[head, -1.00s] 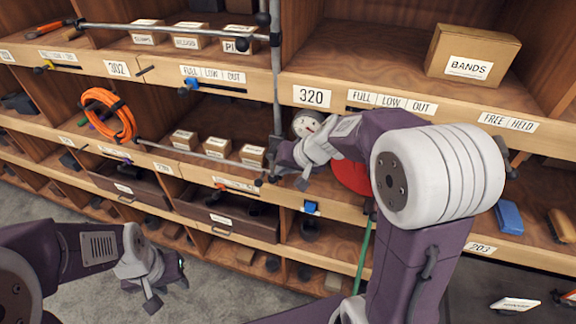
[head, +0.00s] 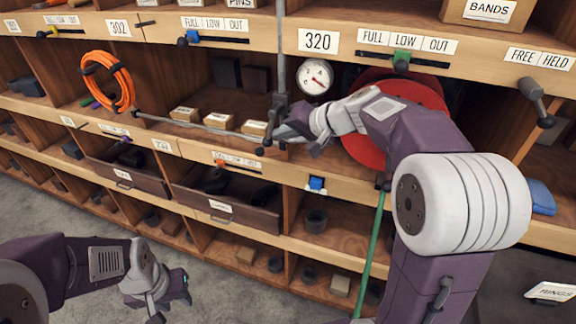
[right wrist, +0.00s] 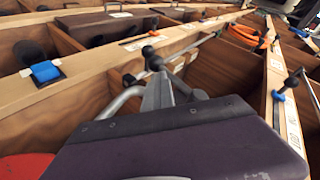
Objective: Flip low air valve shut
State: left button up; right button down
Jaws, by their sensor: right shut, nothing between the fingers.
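A thin grey vertical pipe (head: 281,55) runs down the front of the shelving into a dark fitting (head: 280,103). A round white gauge (head: 316,78) sits just right of it. A grey horizontal rod (head: 195,130) with black end knobs crosses the lower bay; a rod and black knob (right wrist: 148,51) show beyond the fingers in the right wrist view. I cannot tell which part is the low air valve. My right gripper (head: 284,136) is shut and empty beside the fitting; it also shows in the right wrist view (right wrist: 160,88). My left gripper (head: 158,308) hangs low at left, its jaws unclear.
A red disc (head: 365,150) is partly behind my right arm. Coiled orange hose (head: 108,80) hangs at left. A blue slider (head: 192,37), a green slider (head: 401,61) and a black-ended lever (head: 537,100) are on the shelf edges. The floor at lower left is clear.

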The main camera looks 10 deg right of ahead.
aim_at(269, 137)
jog(key=a+t+y+b, duration=0.1)
jog(key=b, duration=0.6)
jog(key=w+a+f+m+t+y+b, duration=0.1)
jog(key=t+y+b, duration=0.1)
jog(key=b, duration=0.6)
jog(key=w+a+f+t+y+b, duration=0.1)
jog(key=t+y+b, duration=0.1)
jog(key=b, duration=0.6)
jog(key=shift+a, duration=0.1)
jog(key=t+b, duration=0.1)
jog(key=b, duration=0.2)
jog(key=w+a+r+m+t+y+b, duration=0.1)
jog(key=b, duration=0.3)
jog(key=r+m+t+y+b, duration=0.1)
jog(key=t+b, duration=0.1)
jog(key=b, duration=0.1)
jog(key=shift+w+a+r+b, duration=0.1)
jog(key=shift+w+a+b, duration=0.05)
jog(key=shift+a+b, duration=0.2)
jog(key=shift+w+a+r+m+t+y+b, duration=0.15)
jog(key=shift+r+m+t+y+b, duration=0.25)
jog(key=shift+r+b, duration=0.5)
jog(key=shift+f, duration=0.15)
